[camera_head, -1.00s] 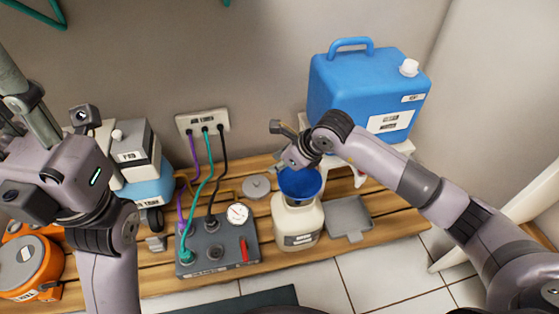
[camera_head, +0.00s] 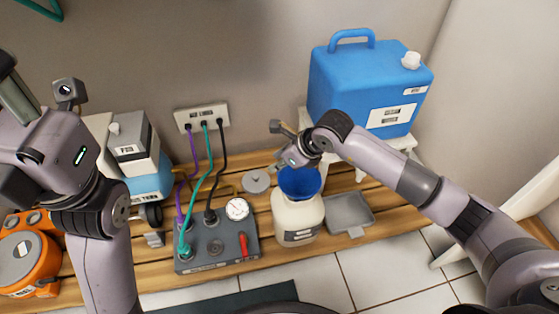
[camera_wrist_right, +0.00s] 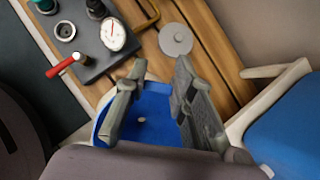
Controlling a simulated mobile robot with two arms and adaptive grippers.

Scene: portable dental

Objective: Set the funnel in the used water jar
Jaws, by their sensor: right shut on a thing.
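The blue funnel (camera_head: 300,182) is over the mouth of the cream used water jar (camera_head: 297,218), its wide bowl facing up. Its spout is hidden, so I cannot tell how deep it sits. My right gripper (camera_head: 287,160) is shut on the funnel at the rim's back left. In the right wrist view the fingers (camera_wrist_right: 160,78) stand either side of the funnel's blue wall (camera_wrist_right: 150,120). The jar stands upright on the slatted wooden bench. My left gripper (camera_head: 14,88) is raised at the far left, partly cut off, its opening unclear.
A grey lid (camera_head: 257,181) lies left of the jar and a grey tray (camera_head: 349,212) lies right. The grey control box (camera_head: 215,248) with gauge and cables stands close left. A blue water container (camera_head: 365,85) stands behind on a white stool. An orange unit (camera_head: 28,262) is far left.

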